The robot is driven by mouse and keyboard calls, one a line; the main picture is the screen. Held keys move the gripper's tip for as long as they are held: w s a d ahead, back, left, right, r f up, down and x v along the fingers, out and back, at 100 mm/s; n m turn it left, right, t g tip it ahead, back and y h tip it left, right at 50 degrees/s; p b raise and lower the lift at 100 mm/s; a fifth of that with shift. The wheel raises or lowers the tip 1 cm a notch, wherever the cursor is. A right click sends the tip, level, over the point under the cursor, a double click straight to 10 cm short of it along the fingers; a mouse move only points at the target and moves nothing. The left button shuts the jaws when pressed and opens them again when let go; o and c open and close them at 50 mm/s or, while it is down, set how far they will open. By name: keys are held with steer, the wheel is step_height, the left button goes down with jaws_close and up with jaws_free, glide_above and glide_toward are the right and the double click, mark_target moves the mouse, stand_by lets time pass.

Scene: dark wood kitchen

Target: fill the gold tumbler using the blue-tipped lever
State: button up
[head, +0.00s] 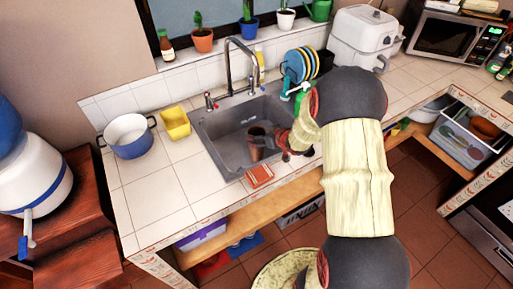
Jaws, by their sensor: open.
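The gold tumbler (257,132) looks brownish gold and stands in the grey sink basin (222,138), its dark mouth facing up. My gripper (275,145) is open, low over the right part of the sink, just right of the tumbler. I cannot tell whether its fingers touch the tumbler. The chrome faucet (229,68) arches behind the sink. A red-tipped lever (210,101) is left of its base. Another small lever (252,84) is right of it, its tip too small to tell the colour. My arm covers the counter to the right.
A blue-and-white pot (128,136) and yellow container (175,123) stand left of the sink. A red sponge (259,176) lies at its front edge. A dish rack with plates (296,66) stands behind my gripper. The front-left counter is clear.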

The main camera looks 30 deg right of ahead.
mark_target(253, 132)
steer(key=b+x, duration=0.1)
steer(key=x, duration=0.3)
steer(key=shift+w+a+f+b, duration=0.1)
steer(key=shift+a+f+b, duration=0.05)
steer(key=shift+f+b, duration=0.25)
steer(key=shift+w+f, duration=0.25)
steer(key=shift+w, duration=0.2)
steer(key=c, duration=0.3)
jaws_close()
steer(key=shift+r, duration=0.1)
